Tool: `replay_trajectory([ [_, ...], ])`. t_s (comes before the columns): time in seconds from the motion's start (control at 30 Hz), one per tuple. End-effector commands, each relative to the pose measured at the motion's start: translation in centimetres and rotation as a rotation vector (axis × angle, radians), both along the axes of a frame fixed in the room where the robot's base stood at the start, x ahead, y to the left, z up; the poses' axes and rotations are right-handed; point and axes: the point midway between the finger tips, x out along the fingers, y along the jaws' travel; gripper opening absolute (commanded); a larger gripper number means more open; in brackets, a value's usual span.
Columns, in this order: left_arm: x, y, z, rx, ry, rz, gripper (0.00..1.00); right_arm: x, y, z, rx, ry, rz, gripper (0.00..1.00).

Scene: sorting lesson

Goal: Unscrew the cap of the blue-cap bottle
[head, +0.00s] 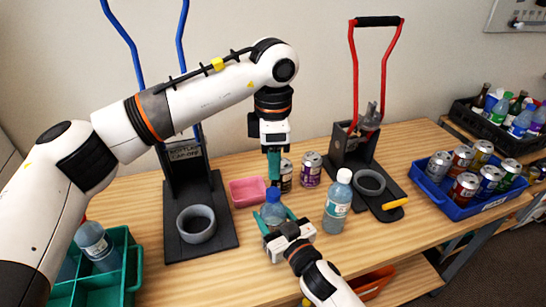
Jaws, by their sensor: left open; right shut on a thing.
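The blue-cap bottle (272,212) stands upright near the table's front, with its blue cap (273,194) on top. My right gripper (275,224) reaches in from the front and is shut on the bottle's body, which hides the lower part. My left gripper (274,181) points straight down just above the cap. Its teal fingers are open, seen nearly edge-on, so I cannot tell whether they touch the cap.
A clear bottle with a pale cap (336,208) stands close right. Behind are a pink bin (247,203) and two cans (311,170). A blue-handled press (228,238) and red-handled press (392,213) flank them. A blue crate (440,205) and green crate (131,262) sit farther out.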

Motion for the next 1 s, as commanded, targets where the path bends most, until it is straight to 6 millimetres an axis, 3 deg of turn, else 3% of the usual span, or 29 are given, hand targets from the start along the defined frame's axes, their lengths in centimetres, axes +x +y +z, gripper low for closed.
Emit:
replay_trajectory([
  [0.6,-0.02,0.00,0.00,0.000,-0.001,-1.333,0.46,0.00,-0.01,-0.03,-0.001,0.001,0.000,0.00],
  [0.8,-0.02,0.00,0.00,0.000,-0.002,-1.618,0.46,0.00,0.00,-0.03,-0.001,0.001,0.000,0.00],
  [1.0,-0.01,0.01,-0.33,0.000,-0.001,-1.727,0.46,0.00,0.00,-0.03,-0.001,0.001,0.000,0.00],
])
